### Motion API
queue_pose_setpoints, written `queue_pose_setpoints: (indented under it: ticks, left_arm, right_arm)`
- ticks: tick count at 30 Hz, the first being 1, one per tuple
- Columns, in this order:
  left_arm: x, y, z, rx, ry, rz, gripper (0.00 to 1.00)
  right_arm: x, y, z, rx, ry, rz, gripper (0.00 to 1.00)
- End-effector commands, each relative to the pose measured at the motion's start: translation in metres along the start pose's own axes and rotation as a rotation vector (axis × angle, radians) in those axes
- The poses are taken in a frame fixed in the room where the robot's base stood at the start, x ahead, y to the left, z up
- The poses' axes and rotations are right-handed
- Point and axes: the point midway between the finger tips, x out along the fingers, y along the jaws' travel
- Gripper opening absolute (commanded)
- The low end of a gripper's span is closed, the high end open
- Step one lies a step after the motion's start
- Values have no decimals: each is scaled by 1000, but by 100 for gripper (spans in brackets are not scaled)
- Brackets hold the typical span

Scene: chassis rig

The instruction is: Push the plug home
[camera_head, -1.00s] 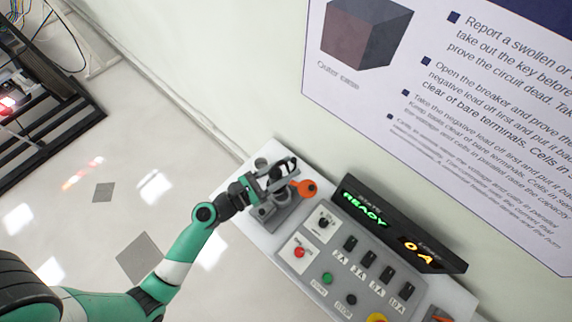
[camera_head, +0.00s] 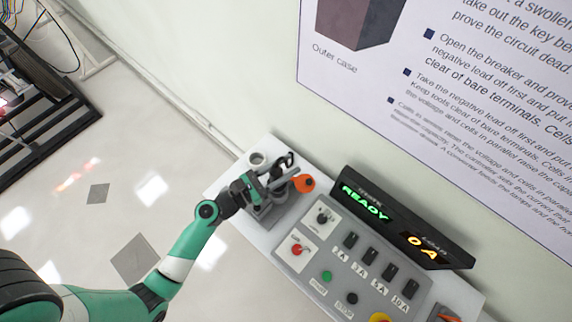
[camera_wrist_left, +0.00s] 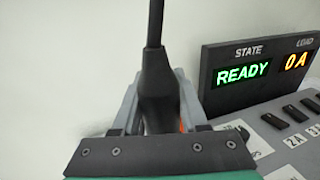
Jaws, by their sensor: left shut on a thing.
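A black plug (camera_wrist_left: 154,88) is between the two grey fingers of my left gripper (camera_wrist_left: 158,98) in the left wrist view, with its black lead running straight up. In the head view my left gripper (camera_head: 276,182) is shut over a grey block (camera_head: 266,211) at the left end of the bench. A black curved piece (camera_head: 286,160) shows just beyond its fingers. An orange part (camera_head: 303,183) is close to the right of the fingertips. The plug's tip and its socket are hidden, so how deep it sits cannot be told. My right gripper is out of view.
A grey control panel (camera_head: 318,268) with switches and buttons lies to the right. Its display (camera_head: 398,222) reads READY and 0 A. A small round cup (camera_head: 257,159) stands at the bench's back left corner. A wall with a poster (camera_head: 450,110) is behind.

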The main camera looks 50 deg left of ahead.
Motion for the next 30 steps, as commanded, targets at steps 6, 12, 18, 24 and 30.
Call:
queue_pose_setpoints:
  ticks: [6, 12, 18, 24, 30]
  left_arm:
    - [0, 0, -14, 0, -2, 0, 0]
    - [0, 0, -13, 0, -2, 0, 0]
    - [0, 0, -13, 0, -2, 0, 0]
    - [0, 0, -12, -1, -1, 0, 0]
    - [0, 0, -13, -1, -2, 0, 0]
  right_arm:
    - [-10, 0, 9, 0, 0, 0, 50]
    - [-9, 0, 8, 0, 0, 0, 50]
    - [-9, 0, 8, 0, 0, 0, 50]
    - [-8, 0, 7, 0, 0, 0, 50]
    - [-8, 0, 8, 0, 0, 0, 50]
